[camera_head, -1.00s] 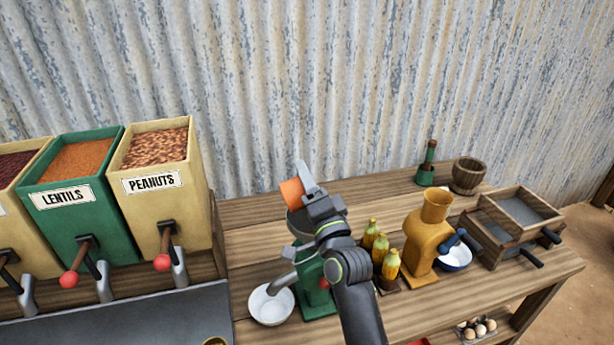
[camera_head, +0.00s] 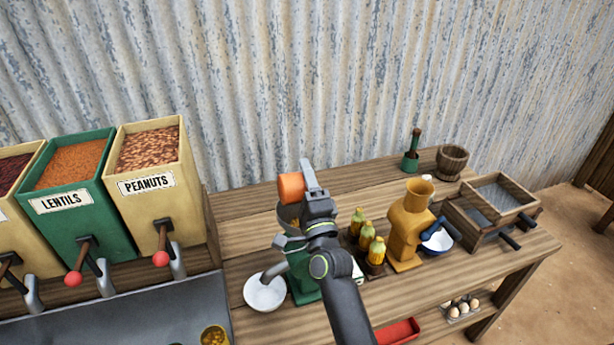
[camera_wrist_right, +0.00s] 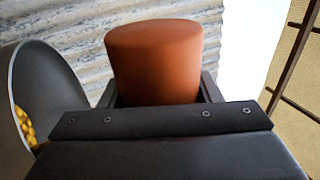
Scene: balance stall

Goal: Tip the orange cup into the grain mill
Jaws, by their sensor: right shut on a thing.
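The orange cup (camera_head: 291,187) is in my right gripper (camera_head: 306,186), which is shut on it. It is held on its side just above the grey hopper (camera_head: 288,217) of the green grain mill (camera_head: 303,284). The cup's smooth side and one closed-looking end show in the right wrist view (camera_wrist_right: 154,62); its mouth does not show. At the left of that view the dark hopper (camera_wrist_right: 52,80) has yellow kernels (camera_wrist_right: 24,126) inside. My right arm hides part of the mill. My left gripper is not in view.
A white bowl (camera_head: 265,293) is under the mill's spout. Bins of lentils (camera_head: 80,200) and peanuts (camera_head: 150,205) are at left.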

